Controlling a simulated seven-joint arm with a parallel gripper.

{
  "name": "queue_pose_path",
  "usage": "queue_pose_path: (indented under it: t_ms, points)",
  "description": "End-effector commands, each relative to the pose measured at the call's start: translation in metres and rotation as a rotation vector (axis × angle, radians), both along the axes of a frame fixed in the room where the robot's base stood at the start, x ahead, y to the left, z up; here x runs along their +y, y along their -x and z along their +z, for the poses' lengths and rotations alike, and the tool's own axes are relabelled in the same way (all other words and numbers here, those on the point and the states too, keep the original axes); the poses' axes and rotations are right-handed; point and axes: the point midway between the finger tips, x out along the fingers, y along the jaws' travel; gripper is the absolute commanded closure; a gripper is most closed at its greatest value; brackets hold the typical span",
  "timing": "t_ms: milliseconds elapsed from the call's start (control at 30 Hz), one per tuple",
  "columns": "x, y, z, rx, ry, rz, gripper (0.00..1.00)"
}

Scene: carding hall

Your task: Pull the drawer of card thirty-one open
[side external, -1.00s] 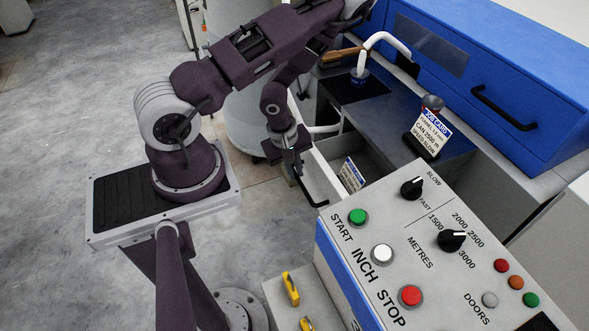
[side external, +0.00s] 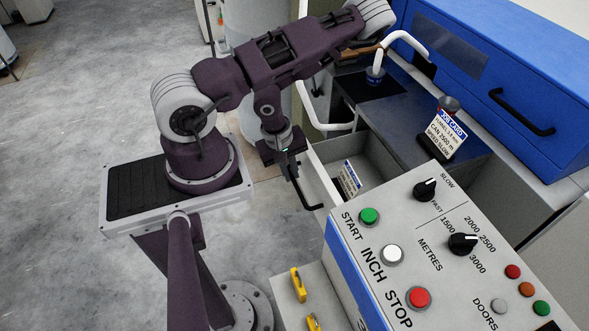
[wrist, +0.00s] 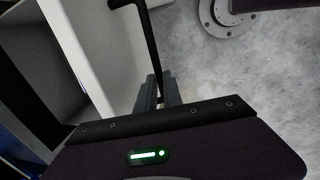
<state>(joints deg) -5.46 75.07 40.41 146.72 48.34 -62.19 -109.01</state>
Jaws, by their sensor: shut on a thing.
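The drawer (side external: 322,178) stands out from under the blue-covered machine, its grey inside partly visible. Its pale front carries a black bar handle (side external: 306,200). My gripper (side external: 291,172) is at the far end of this handle in the side view, shut on it. In the wrist view the handle (wrist: 148,35) runs down between my gripper's fingers (wrist: 158,95), with the pale drawer front (wrist: 90,45) beside it. A small printed card (side external: 348,180) with a blue heading stands in the drawer. The control panel hides the drawer's near side.
The control panel (side external: 440,260) with buttons and knobs stands close at the near right. Yellow items (side external: 298,285) lie on a ledge in front. Grey floor (side external: 70,90) is open at left.

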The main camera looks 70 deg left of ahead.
Motion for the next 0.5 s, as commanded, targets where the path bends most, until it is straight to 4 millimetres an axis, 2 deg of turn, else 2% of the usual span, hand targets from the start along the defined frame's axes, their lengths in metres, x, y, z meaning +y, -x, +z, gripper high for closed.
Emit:
queue_pose_path:
  t_ms: [33,67,167,500]
  points:
    - [0.0,-0.0009,0.0008,-0.003,0.0,0.0,1.0]
    - [0.0,-0.001,0.0008,-0.004,0.0,0.001,0.87]
    - [0.0,-0.0011,0.0008,-0.004,0.0,0.0,0.68]
    - [-0.0001,-0.0041,0.0004,-0.005,0.002,-0.001,0.67]
